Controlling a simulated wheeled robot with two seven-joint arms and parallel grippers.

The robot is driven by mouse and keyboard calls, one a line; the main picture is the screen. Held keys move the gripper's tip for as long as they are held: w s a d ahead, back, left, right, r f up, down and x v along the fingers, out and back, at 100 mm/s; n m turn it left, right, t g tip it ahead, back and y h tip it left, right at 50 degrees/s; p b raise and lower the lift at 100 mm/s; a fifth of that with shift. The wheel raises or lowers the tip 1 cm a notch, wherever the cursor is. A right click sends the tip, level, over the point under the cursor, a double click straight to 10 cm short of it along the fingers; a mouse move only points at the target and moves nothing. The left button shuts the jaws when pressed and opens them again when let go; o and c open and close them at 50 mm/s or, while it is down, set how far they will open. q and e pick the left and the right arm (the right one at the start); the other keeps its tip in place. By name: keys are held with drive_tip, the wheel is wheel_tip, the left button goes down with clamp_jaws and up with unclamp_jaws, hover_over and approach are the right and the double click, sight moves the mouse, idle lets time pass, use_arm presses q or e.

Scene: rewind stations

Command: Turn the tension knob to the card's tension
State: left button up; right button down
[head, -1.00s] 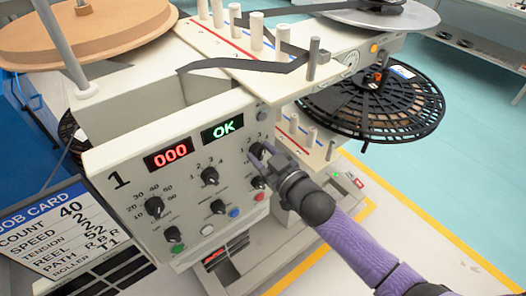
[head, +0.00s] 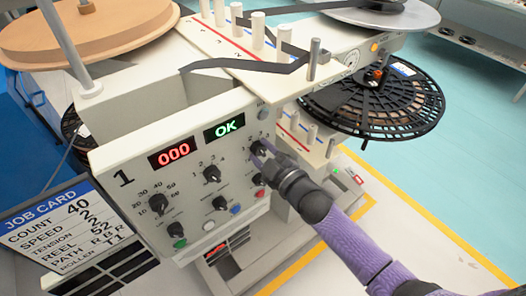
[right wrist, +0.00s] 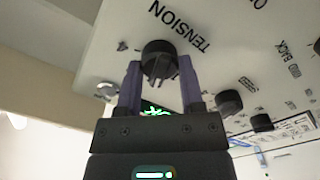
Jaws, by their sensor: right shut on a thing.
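The tension knob (right wrist: 158,58) is a dark round knob on the cream panel, beside the word TENSION in the right wrist view. My right gripper (right wrist: 160,85) has one purple finger on each side of it and is shut on it. In the head view my right gripper (head: 261,152) reaches the panel's upper right and partly hides the knob (head: 257,145). I cannot tell which number the knob points to. The job card (head: 62,238) at the lower left appears to read tension 2. My left gripper is not in view.
Other knobs (head: 212,174) and coloured buttons (head: 235,209) sit close by. A black reel (head: 375,105) stands at the right.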

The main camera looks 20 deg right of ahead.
idle(0.4)
drive_tip(key=shift+c, duration=1.1)
unclamp_jaws()
drive_tip(key=shift+s, duration=0.1)
drive_tip(key=p+v, duration=0.2)
drive_tip(key=v, duration=0.7)
drive_tip(key=shift+s+d, duration=0.15)
drive_tip(key=shift+s, duration=0.2)
drive_tip(key=s+d+f+m+g+h, duration=0.1)
drive_tip(key=s+f+m+g+h, duration=0.15)
drive_tip(key=s+f, duration=0.4)
drive_tip(key=s+d+f+m+g+h, duration=0.1)
drive_tip(key=s+f+m+g, duration=0.2)
drive_tip(key=f, duration=0.7)
drive_tip(key=s+d+f+m+g+h, duration=0.2)
drive_tip(key=s+f+g, duration=0.25)
drive_tip(key=f, duration=0.45)
drive_tip(key=s+a+f+m+g, duration=0.1)
drive_tip(key=s+f+g, duration=0.2)
drive_tip(key=s, duration=0.7)
drive_tip(key=s+a+f+m+g, duration=0.1)
drive_tip(key=s+f+g, duration=0.2)
drive_tip(key=s, duration=0.7)
drive_tip(key=shift+f+m+h, duration=0.35)
drive_tip(key=shift+f+h, duration=0.1)
drive_tip(key=shift+f, duration=0.1)
